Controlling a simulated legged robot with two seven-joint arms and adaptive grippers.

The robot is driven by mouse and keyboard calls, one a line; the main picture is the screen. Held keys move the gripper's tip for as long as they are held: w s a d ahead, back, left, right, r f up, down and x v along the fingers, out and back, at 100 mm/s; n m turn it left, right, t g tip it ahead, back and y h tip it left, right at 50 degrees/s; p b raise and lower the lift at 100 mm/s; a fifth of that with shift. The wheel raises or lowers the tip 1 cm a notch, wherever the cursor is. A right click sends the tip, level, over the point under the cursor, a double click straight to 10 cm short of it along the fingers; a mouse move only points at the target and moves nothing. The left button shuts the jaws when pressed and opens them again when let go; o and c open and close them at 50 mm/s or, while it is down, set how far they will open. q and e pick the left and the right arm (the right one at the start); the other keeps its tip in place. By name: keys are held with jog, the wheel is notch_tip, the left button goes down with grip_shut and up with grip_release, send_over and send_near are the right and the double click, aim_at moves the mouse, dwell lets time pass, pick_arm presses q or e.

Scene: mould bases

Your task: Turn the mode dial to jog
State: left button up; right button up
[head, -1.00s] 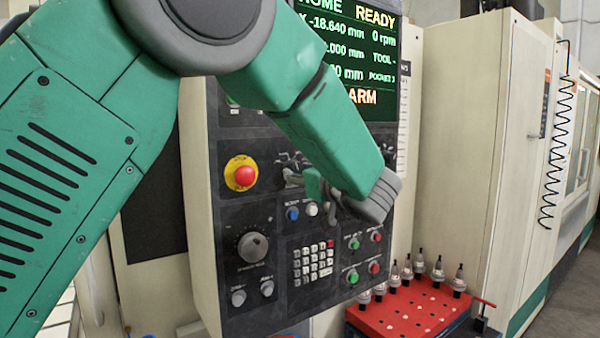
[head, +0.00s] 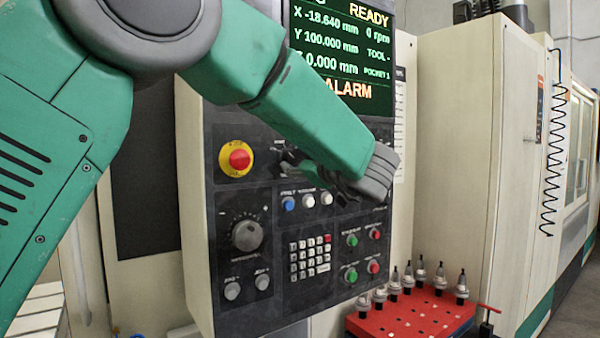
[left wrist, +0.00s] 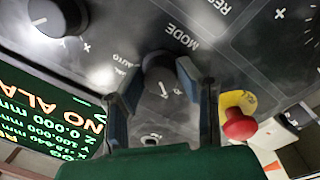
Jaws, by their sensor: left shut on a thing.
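The black mode dial (left wrist: 160,75) sits on the control panel under the printed word MODE in the left wrist view. My left gripper (left wrist: 152,88) is shut on it, with one finger on each side. The dial's white pointer mark points down in that picture, away from the word MODE. An AUTO label shows beside the dial; I cannot read a jog label. My right gripper is not in view.
A red emergency stop (head: 236,158) on a yellow ring is close beside the gripper. Blue and white buttons (head: 308,201), a keypad (head: 310,258) and a larger knob (head: 247,235) are below. A screen (head: 345,60) is above. A red tool rack (head: 410,318) stands low at the right.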

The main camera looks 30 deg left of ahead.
pick_arm(q)
jog(key=shift+a+r+n+b, duration=0.15)
jog(key=shift+r+n+b, duration=0.25)
jog(key=shift+n, duration=0.3)
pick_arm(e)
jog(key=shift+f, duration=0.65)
pick_arm(q)
jog(key=o, duration=1.1)
jog(key=shift+w+a+f, duration=0.1)
jog(key=shift+o, duration=0.2)
jog(key=shift+w+a+f, duration=0.1)
jog(key=shift+a+f, duration=0.2)
jog(key=shift+d, duration=0.1)
jog(key=v, duration=1.1)
jog(key=shift+d, duration=0.35)
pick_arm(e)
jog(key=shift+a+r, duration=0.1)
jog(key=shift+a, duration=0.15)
